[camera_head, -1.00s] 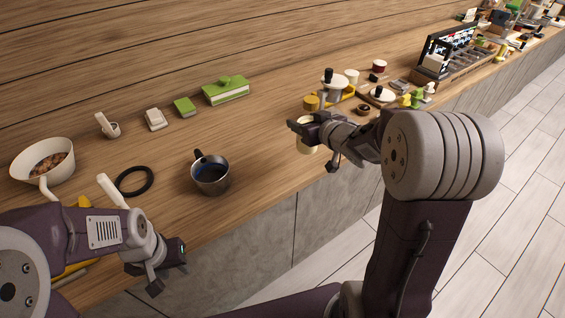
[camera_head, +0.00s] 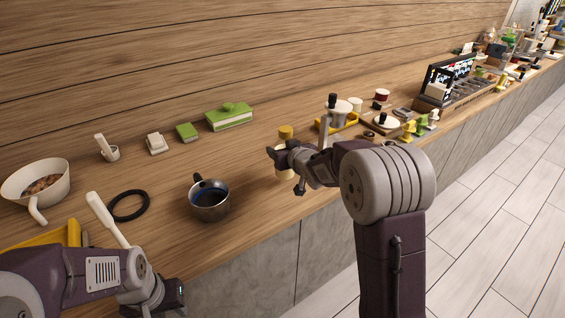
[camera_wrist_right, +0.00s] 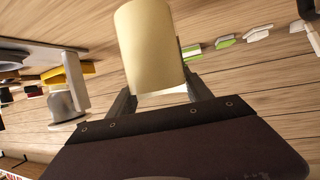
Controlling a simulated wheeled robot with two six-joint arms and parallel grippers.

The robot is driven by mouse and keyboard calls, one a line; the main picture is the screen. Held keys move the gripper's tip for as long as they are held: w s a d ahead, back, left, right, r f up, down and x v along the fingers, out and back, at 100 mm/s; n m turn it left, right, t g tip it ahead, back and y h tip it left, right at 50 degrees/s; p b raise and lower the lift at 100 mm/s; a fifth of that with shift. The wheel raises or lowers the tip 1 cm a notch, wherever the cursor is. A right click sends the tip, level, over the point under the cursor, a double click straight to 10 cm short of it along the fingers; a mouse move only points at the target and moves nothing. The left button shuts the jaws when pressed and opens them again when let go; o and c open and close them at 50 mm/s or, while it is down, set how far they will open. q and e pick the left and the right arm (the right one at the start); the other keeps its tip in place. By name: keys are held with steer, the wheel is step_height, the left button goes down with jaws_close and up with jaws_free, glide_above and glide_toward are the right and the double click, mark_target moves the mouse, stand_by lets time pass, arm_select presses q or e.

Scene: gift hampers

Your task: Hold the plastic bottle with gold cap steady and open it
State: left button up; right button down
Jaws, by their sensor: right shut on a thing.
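The plastic bottle has a gold cap (camera_head: 286,131) and a pale cream body (camera_head: 283,173). It stands roughly upright near the counter's front edge in the head view. My right gripper (camera_head: 280,157) is shut on its body, which it partly covers. I cannot tell whether the bottle touches the counter. My left gripper (camera_head: 168,298) is low in the head view, away from the bottle; its fingers are mostly cut off by the frame's lower edge.
A dark pot (camera_head: 209,200) stands left of the bottle, with a black ring (camera_head: 128,206) and a white bowl (camera_head: 38,183) farther left. A green box (camera_head: 229,117) lies behind. Several jars and small items crowd the counter to the right. Bare wood lies between pot and bottle.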

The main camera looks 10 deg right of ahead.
step_height(320, 180, down, 4)
steer(key=shift+r+b, duration=0.1)
steer(key=shift+b, duration=0.4)
steer(key=shift+w, duration=0.1)
steer(key=shift+c, duration=2.2)
jaws_free()
steer(key=shift+f, duration=0.25)
